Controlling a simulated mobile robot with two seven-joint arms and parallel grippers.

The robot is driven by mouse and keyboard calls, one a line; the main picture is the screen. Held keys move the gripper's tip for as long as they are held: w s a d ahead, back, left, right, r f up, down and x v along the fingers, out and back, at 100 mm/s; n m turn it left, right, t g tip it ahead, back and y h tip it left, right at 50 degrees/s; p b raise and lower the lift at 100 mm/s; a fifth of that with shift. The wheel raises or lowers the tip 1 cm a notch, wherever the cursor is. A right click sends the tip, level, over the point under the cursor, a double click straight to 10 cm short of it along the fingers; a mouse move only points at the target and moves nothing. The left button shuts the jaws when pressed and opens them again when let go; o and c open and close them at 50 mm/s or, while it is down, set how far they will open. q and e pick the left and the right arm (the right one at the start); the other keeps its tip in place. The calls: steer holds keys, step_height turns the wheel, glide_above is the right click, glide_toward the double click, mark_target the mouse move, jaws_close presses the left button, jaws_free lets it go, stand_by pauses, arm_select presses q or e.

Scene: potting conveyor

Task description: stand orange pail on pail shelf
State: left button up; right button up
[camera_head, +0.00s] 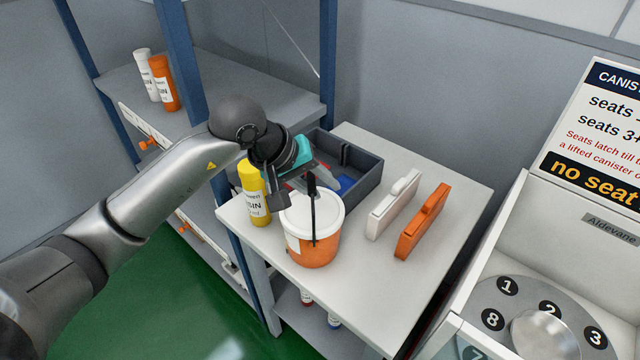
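The orange pail (318,252), with a white lid and a pale label, stands upright on the light grey table top. Its dark handle (313,215) sticks up over the lid. My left gripper (293,192) is directly above and behind the pail, close to the handle. The fingers overlap the lid and handle in the picture, so I cannot tell whether they are open or grip the handle. A grey shelf (262,88) between blue posts is at the upper left; no label shows whether it is the pail shelf. My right gripper is out of view.
A yellow bottle (254,195) stands close left of the pail. A dark tray (362,183) lies behind it. White (393,205) and orange (422,222) flat canisters stand to the right. White (147,75) and orange (164,84) bottles occupy the shelf's left part; its right part is clear.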

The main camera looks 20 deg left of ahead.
arm_select(q)
steer(key=shift+o, duration=0.5)
